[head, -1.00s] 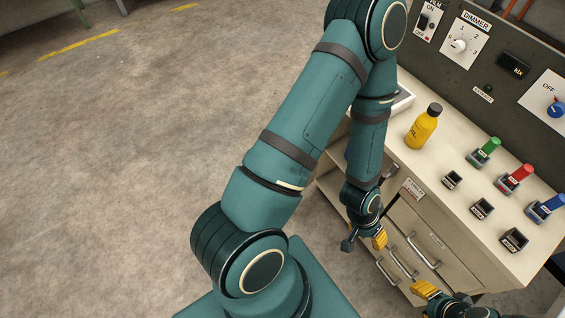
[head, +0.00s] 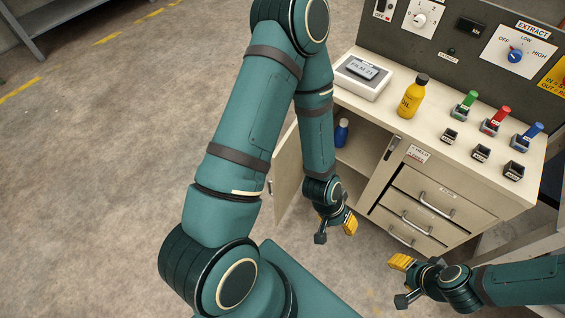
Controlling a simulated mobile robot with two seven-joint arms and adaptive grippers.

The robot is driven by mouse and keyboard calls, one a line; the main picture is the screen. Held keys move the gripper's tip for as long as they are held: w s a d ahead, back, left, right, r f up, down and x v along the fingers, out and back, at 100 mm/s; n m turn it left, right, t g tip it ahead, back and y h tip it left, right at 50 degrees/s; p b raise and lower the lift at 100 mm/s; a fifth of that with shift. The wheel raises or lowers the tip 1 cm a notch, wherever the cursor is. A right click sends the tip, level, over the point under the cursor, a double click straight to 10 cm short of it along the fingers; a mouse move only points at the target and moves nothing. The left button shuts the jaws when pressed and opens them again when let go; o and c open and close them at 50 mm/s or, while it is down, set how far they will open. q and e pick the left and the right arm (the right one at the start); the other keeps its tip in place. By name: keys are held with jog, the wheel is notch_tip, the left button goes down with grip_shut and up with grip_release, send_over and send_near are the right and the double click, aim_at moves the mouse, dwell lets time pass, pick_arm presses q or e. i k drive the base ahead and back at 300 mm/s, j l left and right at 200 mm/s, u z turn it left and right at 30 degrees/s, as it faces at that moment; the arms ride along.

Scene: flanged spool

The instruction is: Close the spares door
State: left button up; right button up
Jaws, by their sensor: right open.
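The spares door (head: 287,178) is a cream cabinet door standing open, swung out to the left of the cabinet, with a small handle on its outer edge. The open compartment shows a shelf with a blue bottle (head: 341,133). My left gripper (head: 338,228) hangs in front of the open compartment, right of the door and apart from it. My arm hides part of the door and opening. Only one yellow finger pad of it shows clearly. My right gripper (head: 402,278) is open and empty, low in front of the drawers.
Drawers with bar handles (head: 437,205) fill the cabinet's right side. On the worktop (head: 380,115) stand a yellow oil bottle (head: 413,96), a scale-like device (head: 362,76) and several coloured levers. A dark control panel rises behind.

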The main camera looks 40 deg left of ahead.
aim_at(287, 173)
jog(key=k+j, duration=0.1)
jog(key=j, duration=0.2)
jog(key=k+j+z, duration=0.1)
jog(key=j, duration=0.2)
jog(key=k+j, duration=0.15)
jog(key=j, duration=0.15)
jog(key=k+j+z, duration=0.2)
jog(key=j, duration=0.8)
jog(key=i+j, duration=0.1)
jog(key=j, duration=0.25)
jog(key=i+j, duration=0.1)
jog(key=j, duration=0.2)
jog(key=i+j+z, duration=0.1)
jog(key=j, duration=0.25)
jog(key=z, duration=0.65)
jog(key=l, duration=0.1)
